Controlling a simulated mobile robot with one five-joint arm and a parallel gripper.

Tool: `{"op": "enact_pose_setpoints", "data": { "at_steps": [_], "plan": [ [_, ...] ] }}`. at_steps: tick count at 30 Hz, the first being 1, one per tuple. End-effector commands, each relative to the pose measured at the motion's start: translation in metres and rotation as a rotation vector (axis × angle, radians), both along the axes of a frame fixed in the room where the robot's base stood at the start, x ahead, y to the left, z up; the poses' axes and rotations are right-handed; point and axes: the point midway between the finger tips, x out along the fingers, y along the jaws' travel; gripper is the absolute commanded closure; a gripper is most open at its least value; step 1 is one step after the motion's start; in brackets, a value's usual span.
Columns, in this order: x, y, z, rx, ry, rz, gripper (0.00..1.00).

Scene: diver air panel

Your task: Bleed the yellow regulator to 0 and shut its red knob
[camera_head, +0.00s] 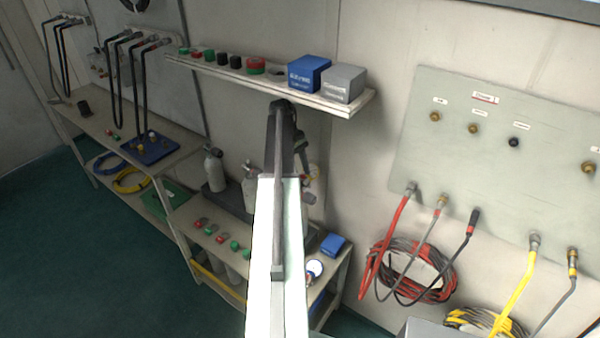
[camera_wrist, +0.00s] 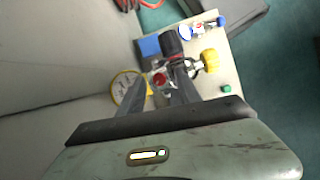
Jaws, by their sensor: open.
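In the wrist view the regulator shows a yellow-rimmed gauge (camera_wrist: 127,88), a red knob (camera_wrist: 159,79), a black cylindrical part (camera_wrist: 171,44) and a yellow knob (camera_wrist: 210,61). My gripper (camera_wrist: 166,84) is open, with its two dark fingers pointing at the regulator. The red knob appears between the fingertips; I cannot tell whether they touch it. The fingers cover part of the regulator's body. In the head view my arm hides most of the regulator's area.
A second gauge with a blue part (camera_wrist: 190,32) and a green cap (camera_wrist: 226,88) lie nearby on the bench. In the head view, a wall shelf (camera_head: 335,103) carries blue and grey boxes above. Grey cylinders (camera_head: 214,170) stand left of my arm.

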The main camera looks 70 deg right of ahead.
Motion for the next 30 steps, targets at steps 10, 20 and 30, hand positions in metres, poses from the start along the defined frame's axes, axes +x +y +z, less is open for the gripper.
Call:
{"op": "enact_pose_setpoints", "data": {
  "at_steps": [10,20,30],
  "plan": [
    [0.027,-0.012,0.056,0.0,0.0,0.002,0.59],
    [0.109,-0.045,0.046,0.001,0.0,0.002,0.59],
    [0.13,-0.052,0.046,0.0,0.0,-0.001,0.59]
  ]
}}
